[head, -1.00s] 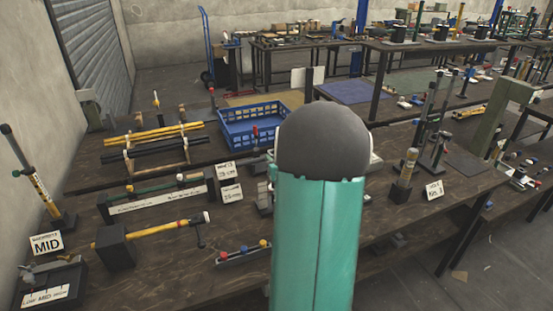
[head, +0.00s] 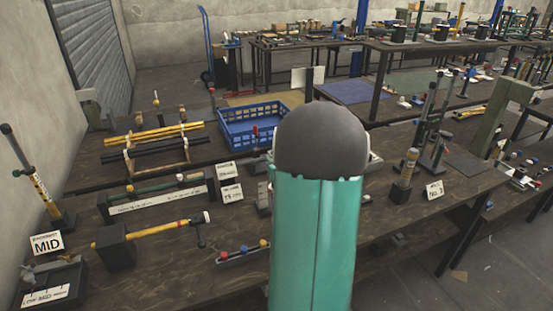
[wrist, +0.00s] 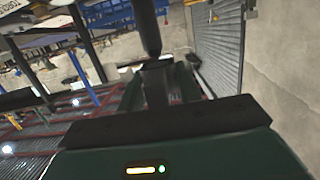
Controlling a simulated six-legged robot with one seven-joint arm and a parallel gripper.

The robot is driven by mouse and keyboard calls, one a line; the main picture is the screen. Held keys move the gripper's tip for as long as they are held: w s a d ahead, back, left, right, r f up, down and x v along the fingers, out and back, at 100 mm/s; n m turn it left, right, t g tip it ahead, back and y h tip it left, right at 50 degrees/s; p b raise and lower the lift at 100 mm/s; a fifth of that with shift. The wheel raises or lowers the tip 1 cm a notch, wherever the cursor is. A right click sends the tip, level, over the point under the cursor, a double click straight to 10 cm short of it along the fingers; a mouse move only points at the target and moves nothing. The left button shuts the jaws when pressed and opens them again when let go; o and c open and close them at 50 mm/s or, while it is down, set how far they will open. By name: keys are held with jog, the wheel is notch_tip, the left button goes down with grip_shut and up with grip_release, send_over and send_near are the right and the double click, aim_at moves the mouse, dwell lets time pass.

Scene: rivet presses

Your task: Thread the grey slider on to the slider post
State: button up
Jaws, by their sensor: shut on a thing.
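In the wrist view, my gripper (wrist: 155,72) is shut on a dark, rod-like piece (wrist: 148,25) that runs to the top edge. I cannot tell from its shape whether this is the grey slider. In the head view my own arm hides the gripper and what it holds. A short post (head: 405,170) with a pale yellowish upper part stands upright on a black base at the right of the bench, beside a small label card. Taller dark posts (head: 432,125) stand behind it. I cannot tell which of these is the slider post.
A tall post (head: 35,180) stands far left. Some bench top is bare in front.

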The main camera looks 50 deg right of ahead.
jog(key=shift+f, duration=5.45)
jog(key=shift+r, duration=0.1)
jog(key=shift+r, duration=5.1)
